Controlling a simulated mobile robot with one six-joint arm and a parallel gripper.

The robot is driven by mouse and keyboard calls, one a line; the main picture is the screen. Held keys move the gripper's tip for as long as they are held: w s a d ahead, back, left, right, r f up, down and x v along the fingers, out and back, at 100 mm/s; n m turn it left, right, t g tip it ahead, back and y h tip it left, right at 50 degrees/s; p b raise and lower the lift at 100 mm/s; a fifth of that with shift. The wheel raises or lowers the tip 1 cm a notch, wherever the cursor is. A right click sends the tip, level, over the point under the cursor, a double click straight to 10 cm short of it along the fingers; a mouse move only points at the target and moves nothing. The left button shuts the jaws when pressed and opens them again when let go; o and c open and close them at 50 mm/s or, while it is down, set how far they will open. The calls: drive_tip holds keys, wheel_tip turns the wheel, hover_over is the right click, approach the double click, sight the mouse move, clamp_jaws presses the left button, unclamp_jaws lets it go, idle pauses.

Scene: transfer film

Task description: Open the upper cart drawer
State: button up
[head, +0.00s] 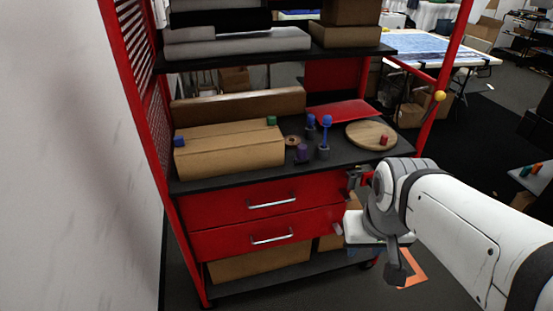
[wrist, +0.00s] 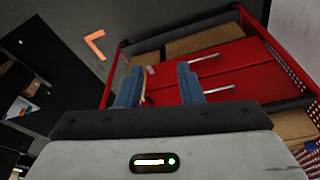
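The red upper cart drawer (head: 230,207) is shut, with a silver bar handle (head: 272,201) across its front. In the wrist view, which sees the cart roughly upside down, the upper handle (wrist: 219,89) is to the right of my fingers. My gripper (wrist: 160,86) is open and empty, its two blue-grey fingers well apart. In the head view my wrist is in front of the cart's right side, to the right of the handle. My fingers are not clear there. My gripper appears apart from the handle.
The red lower drawer (head: 220,241), also shut, has its own handle (head: 272,236). The black worktop (head: 345,155) holds a cardboard box (head: 230,152), a round wooden board (head: 371,135) and small coloured pieces. A white wall (head: 70,150) stands at the left. An orange floor mark (head: 412,267) is at the right.

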drive_tip(key=w+d+f+n+t+h+b, duration=0.1)
drive_tip(key=w+f+n+t+b, duration=0.45)
drive_tip(key=w+f+b, duration=0.65)
drive_tip(key=n+t+y+b, duration=0.4)
drive_tip(key=n+y+b, duration=0.7)
drive_tip(key=n+b, duration=0.65)
approach(271, 205)
drive_tip(key=w+a+f+n+p, duration=0.1)
drive_tip(key=w+a+n+p, duration=0.1)
drive_tip(key=w+p, duration=0.1)
drive_tip(key=b+x, duration=0.1)
drive_tip(key=x, duration=0.5)
drive_tip(key=shift+w+a, duration=0.25)
drive_tip(key=shift+w, duration=0.05)
drive_tip(key=shift+c, duration=0.2)
clamp_jaws()
